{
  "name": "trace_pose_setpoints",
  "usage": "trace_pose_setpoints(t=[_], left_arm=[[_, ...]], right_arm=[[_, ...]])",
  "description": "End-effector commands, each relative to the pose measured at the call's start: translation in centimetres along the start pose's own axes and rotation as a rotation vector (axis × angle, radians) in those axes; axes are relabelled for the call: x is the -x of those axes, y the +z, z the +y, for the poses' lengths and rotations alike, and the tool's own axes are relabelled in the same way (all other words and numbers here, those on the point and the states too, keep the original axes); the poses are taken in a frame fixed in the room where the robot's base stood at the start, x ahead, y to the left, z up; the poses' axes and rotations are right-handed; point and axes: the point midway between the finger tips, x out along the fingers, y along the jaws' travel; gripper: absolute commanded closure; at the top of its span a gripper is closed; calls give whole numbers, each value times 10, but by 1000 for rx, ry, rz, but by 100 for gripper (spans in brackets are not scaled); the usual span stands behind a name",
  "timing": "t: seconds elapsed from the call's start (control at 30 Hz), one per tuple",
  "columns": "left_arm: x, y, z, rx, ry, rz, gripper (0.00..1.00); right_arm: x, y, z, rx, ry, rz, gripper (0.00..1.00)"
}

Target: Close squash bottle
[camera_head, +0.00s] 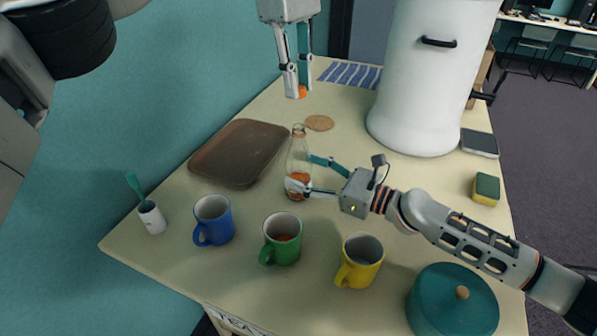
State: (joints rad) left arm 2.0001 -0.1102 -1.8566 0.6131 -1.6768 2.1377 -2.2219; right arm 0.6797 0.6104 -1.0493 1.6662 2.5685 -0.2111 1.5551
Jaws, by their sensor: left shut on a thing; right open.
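The clear squash bottle (298,155) stands upright on the table, its neck bare and with some orange liquid low inside. My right gripper (302,174) is open, its fingers reaching from the right to either side of the bottle's lower body. I cannot tell if they touch the glass. My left gripper (294,90) is up beyond the bottle, pointing down and shut on a small orange cap (301,92). The fingers hide part of the cap.
A brown tray (215,178) lies left of the bottle, a round coaster (319,123) behind it. Blue (213,209), green (283,231) and yellow (360,250) mugs stand in front. A large white urn (420,95) is behind right; a teal pot (440,300) is at front right.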

Motion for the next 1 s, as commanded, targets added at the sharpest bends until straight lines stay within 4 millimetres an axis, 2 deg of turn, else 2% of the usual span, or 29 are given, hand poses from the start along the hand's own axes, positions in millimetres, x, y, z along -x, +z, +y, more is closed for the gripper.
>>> trace_pose_setpoints(t=[0.33,0.37,0.57,0.73,1.0], left_arm=[[0,0,0,0,0,0,87],[0,0,0,0,0,0,87],[0,0,0,0,0,0,87],[-8,-1,0,-2,-3,-1,87],[-43,-5,-1,-1,-1,-1,87]], right_arm=[[-3,0,0,0,0,0,37],[-3,0,0,0,0,0,42],[-3,0,0,0,1,0,94],[-3,0,0,0,1,0,95],[-3,0,0,0,1,0,95]])
